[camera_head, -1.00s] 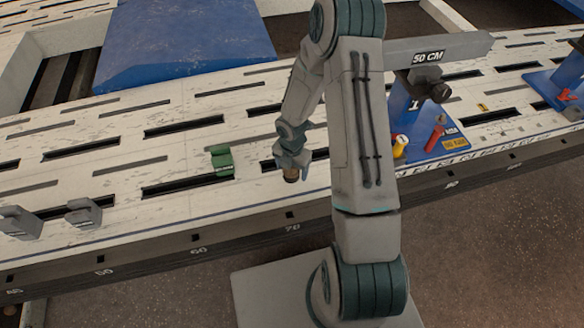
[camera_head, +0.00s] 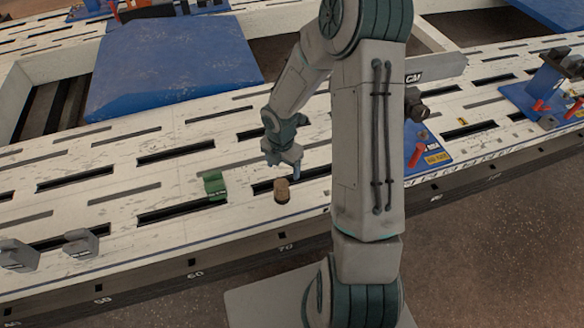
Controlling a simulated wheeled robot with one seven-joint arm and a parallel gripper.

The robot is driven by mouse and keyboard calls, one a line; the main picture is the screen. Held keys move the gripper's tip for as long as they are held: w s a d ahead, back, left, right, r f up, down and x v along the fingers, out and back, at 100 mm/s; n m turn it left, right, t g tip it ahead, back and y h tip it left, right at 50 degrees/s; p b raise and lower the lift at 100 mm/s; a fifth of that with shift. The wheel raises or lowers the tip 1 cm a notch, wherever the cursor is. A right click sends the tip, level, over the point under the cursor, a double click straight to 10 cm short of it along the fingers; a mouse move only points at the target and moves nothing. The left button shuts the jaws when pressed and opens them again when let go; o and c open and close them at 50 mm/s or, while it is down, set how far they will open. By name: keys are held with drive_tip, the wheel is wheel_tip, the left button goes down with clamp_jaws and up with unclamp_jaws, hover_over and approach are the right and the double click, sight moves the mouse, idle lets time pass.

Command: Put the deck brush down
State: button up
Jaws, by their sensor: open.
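A small brown, upright, stubby piece (camera_head: 282,192), the only thing by my gripper that could be the deck brush, stands on the pale slotted bench top (camera_head: 230,160) near its front edge. It is beside a dark slot, and its bristles cannot be made out. My gripper (camera_head: 288,167) is open, just above and behind the brown piece. A small gap seems to show between them, and nothing is seen in the jaws.
A green clamp-like block (camera_head: 214,186) stands close to the left of the brown piece. Two grey blocks (camera_head: 80,243) sit at the front left. A blue pad (camera_head: 172,65) lies behind. Blue fixtures with red handles (camera_head: 418,153) stand at the right.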

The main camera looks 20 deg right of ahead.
drive_tip(key=s+d+r+m+h, duration=0.1)
drive_tip(key=s+r+m, duration=0.3)
drive_tip(key=r+m, duration=0.35)
drive_tip(key=s+d+r+m+h, duration=0.1)
drive_tip(key=s+r+m, duration=0.4)
drive_tip(key=r, duration=0.4)
drive_tip(key=s+a+r+m+t+y, duration=0.1)
drive_tip(key=s+a+r+m+y, duration=0.1)
drive_tip(key=s+r+m, duration=0.5)
drive_tip(key=s+m, duration=0.2)
drive_tip(key=m, duration=0.4)
drive_tip(key=shift+s+a+t, duration=0.15)
drive_tip(key=shift+s+t, duration=0.05)
drive_tip(key=shift+t, duration=0.1)
wheel_tip(320, 180, up, 20)
drive_tip(key=t+p, duration=0.1)
drive_tip(key=p, duration=1.7)
drive_tip(key=shift+a+r, duration=0.15)
drive_tip(key=shift+m, duration=0.25)
